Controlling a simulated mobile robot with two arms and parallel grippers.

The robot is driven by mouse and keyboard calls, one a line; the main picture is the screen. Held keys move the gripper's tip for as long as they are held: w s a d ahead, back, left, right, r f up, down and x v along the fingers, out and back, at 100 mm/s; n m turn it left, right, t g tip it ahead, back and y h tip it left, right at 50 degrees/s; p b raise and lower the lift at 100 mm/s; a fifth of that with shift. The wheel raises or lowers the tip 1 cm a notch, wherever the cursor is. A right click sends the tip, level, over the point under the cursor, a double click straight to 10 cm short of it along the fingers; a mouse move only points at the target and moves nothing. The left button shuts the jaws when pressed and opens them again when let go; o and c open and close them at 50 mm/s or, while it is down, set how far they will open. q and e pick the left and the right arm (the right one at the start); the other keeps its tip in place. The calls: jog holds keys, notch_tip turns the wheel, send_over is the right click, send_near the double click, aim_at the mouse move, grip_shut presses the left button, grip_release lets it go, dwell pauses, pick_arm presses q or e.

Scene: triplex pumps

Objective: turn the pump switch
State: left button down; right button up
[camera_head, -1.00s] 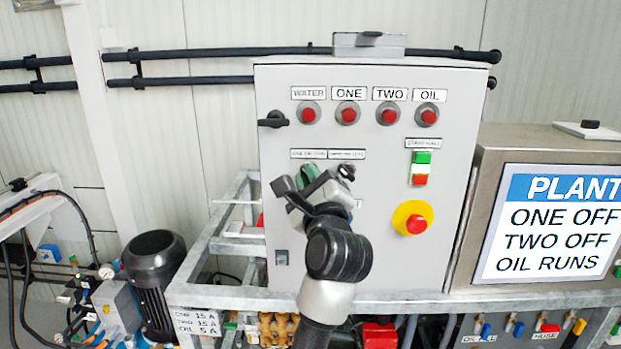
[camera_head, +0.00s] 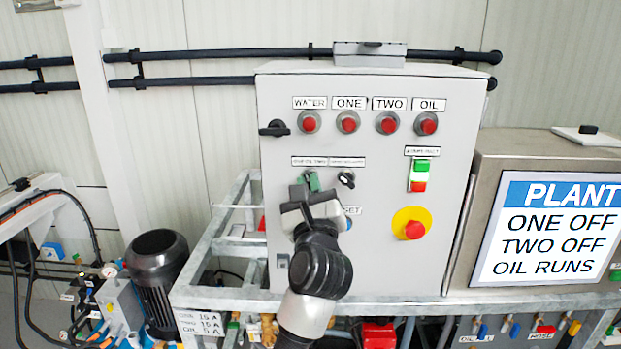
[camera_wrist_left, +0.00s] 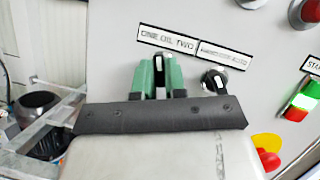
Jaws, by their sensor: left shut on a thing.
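The pump switch (camera_wrist_left: 159,72) is a small black knob with a white mark under the "ONE OIL TWO" label (camera_wrist_left: 167,39). In the left wrist view it stands between the two green fingertips of my left gripper (camera_wrist_left: 158,78). The gripper is shut on it, with the white mark pointing roughly up. In the head view my left gripper (camera_head: 312,183) is at the grey control cabinet (camera_head: 385,255), and its fingers and body hide most of the switch. My right gripper is not in view.
A second black switch (camera_head: 346,180) sits close to the right of the gripper. Red lamps (camera_head: 348,122) are above; green-red buttons (camera_head: 419,176) and a yellow-ringed red stop button (camera_head: 414,230) are right. A display (camera_head: 555,228) reads "ONE OFF, TWO OFF, OIL RUNS".

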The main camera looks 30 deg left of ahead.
pick_arm(q)
jog(key=m+t+h+p, duration=0.1)
jog(key=m+p, duration=0.1)
jog(key=m+t+h+p, duration=0.1)
jog(key=m+p, duration=0.1)
jog(key=m, duration=0.1)
jog(key=shift+a+m, duration=0.1)
jog(key=shift+m, duration=0.2)
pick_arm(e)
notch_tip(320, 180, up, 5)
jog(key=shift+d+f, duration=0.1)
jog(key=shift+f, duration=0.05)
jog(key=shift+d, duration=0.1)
pick_arm(q)
jog(key=c, duration=1.2)
grip_release()
jog(key=b+v, duration=0.4)
jog(key=v, duration=0.7)
jog(key=shift+a+b, duration=0.1)
jog(key=shift+b, duration=0.3)
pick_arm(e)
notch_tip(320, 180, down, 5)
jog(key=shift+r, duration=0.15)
